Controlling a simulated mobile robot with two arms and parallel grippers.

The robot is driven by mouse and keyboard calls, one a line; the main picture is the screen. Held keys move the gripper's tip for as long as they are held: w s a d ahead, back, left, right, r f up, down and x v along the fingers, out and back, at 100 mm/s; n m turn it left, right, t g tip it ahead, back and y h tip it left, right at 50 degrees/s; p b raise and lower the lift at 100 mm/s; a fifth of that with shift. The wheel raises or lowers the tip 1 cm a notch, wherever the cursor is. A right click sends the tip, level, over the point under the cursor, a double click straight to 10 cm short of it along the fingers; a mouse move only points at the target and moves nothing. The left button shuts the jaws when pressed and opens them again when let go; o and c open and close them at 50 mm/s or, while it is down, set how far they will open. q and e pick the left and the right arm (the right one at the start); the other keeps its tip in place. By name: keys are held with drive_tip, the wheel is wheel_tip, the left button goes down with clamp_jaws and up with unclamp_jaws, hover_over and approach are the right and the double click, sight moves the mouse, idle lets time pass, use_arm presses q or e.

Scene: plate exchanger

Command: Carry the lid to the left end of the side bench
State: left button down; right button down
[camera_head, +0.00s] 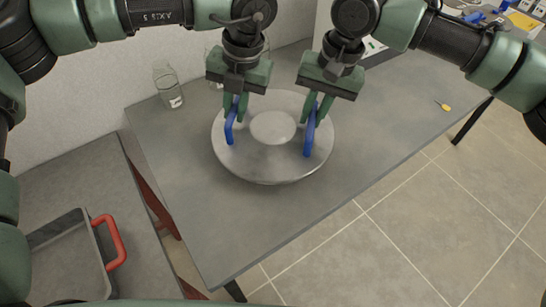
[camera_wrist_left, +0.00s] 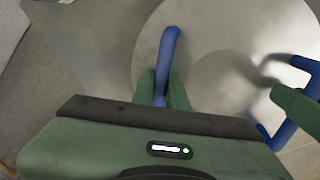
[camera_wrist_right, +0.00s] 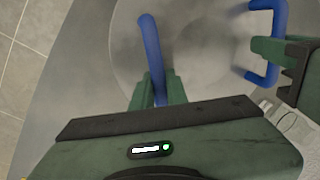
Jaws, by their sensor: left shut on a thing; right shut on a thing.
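The lid (camera_head: 272,165) is a round grey metal disc with two blue handles, over the left part of the grey side bench (camera_head: 215,215). I cannot tell whether it touches the bench top. My left gripper (camera_head: 236,108) is shut on the left blue handle (camera_head: 230,128), which also shows in the left wrist view (camera_wrist_left: 170,45). My right gripper (camera_head: 318,108) is shut on the right blue handle (camera_head: 310,138), which also shows in the right wrist view (camera_wrist_right: 150,45). The lid looks about level.
A glass beaker (camera_head: 168,88) stands on the bench behind and left of the lid, near the wall. A yellow-tipped tool (camera_head: 444,106) lies at the right. A tray with a red handle (camera_head: 112,243) is on a separate surface at lower left. The bench front is clear.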

sight(238, 125)
use_arm(q)
drive_tip(key=shift+f, duration=0.45)
use_arm(e)
drive_tip(key=shift+f, duration=0.45)
